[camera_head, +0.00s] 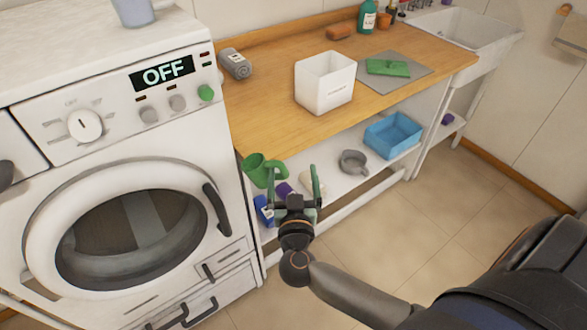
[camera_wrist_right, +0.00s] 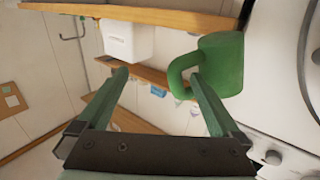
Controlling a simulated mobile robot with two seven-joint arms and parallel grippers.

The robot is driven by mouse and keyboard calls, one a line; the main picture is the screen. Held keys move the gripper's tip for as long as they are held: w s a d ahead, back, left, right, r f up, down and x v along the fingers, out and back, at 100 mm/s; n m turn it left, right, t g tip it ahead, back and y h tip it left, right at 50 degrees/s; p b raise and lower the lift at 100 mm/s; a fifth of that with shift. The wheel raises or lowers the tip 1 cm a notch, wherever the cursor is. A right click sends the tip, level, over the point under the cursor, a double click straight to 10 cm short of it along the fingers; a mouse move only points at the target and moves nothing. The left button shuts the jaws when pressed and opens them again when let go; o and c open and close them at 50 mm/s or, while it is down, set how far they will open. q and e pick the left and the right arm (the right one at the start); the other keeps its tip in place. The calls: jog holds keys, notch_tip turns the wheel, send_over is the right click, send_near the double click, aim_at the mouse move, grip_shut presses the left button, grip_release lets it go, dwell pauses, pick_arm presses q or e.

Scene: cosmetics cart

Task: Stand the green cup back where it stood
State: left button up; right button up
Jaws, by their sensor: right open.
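The green cup (camera_head: 254,168) is tilted just below the counter's front left corner, beside the washing machine. It shows large in the right wrist view (camera_wrist_right: 222,62), at the upper right. My right gripper (camera_head: 293,178) is open in front of the lower shelf. One fingertip overlaps the cup's handle (camera_wrist_right: 180,76) in the wrist view; I cannot tell whether it touches or passes through it. The other finger is apart from the cup, with nothing between the fingers that I can make out as held. What supports the cup is unclear. My left gripper is not in view.
The wooden counter (camera_head: 262,108) holds a white box (camera_head: 325,82), a grey bottle (camera_head: 236,64) and a green cloth (camera_head: 388,68) on a grey mat. Below, the shelf holds a blue bin (camera_head: 392,134) and a grey mug (camera_head: 353,162). The washing machine (camera_head: 130,200) stands close at left.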

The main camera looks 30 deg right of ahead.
jog(key=shift+s+a, duration=0.2)
jog(key=shift+s, duration=0.05)
grip_shut()
dwell(0.8)
dwell(0.5)
